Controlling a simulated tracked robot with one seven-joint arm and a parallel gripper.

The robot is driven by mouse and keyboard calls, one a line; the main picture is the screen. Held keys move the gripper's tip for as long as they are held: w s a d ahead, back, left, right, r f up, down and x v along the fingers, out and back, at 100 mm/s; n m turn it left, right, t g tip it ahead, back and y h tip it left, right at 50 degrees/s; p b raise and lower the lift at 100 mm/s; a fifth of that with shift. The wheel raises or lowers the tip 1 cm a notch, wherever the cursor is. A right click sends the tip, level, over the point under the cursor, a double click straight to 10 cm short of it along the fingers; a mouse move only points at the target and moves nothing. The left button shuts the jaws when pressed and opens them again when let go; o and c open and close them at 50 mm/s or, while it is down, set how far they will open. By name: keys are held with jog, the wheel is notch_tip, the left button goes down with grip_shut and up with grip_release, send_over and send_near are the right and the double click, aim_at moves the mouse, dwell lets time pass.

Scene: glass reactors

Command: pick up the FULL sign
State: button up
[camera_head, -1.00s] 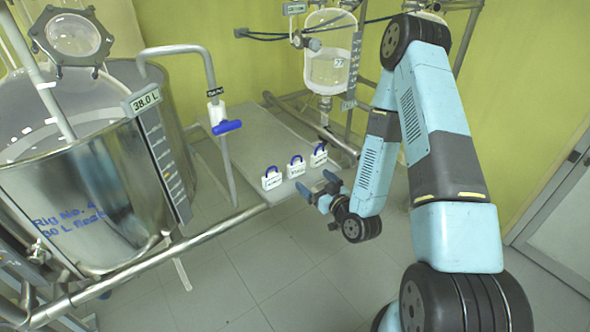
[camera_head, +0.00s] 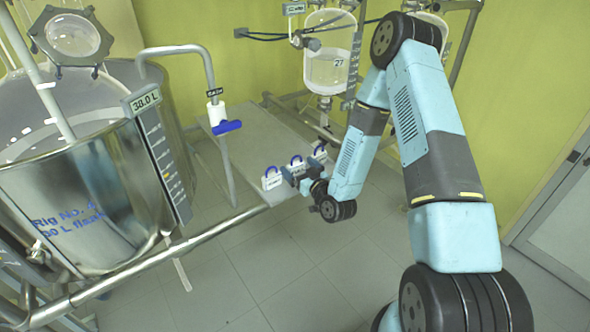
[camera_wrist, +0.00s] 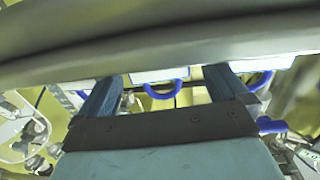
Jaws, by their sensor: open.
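Three small white signs with blue loop handles stand in a row on the grey table (camera_head: 248,137): a left sign (camera_head: 271,182), a middle sign (camera_head: 297,163) and a right sign (camera_head: 320,154). Their lettering is too small to read, so I cannot tell which is the FULL sign. My gripper (camera_head: 292,173) is open at the middle sign and partly covers it. In the wrist view, the open gripper (camera_wrist: 166,74) has its fingers on either side of one white sign (camera_wrist: 160,75) and its blue handle. The handle looks untouched. Further blue handles show outside both fingers.
A steel vessel (camera_head: 90,200) stands left, with a horizontal pipe (camera_head: 190,243) along the table's front. A blue-handled valve (camera_head: 227,127) rises at the table's left side. A glass reactor (camera_head: 328,70) hangs behind. The floor in front is clear.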

aim_at(294, 163)
jog(key=x, duration=0.4)
jog(key=shift+a, duration=0.1)
jog(key=c, duration=1.1)
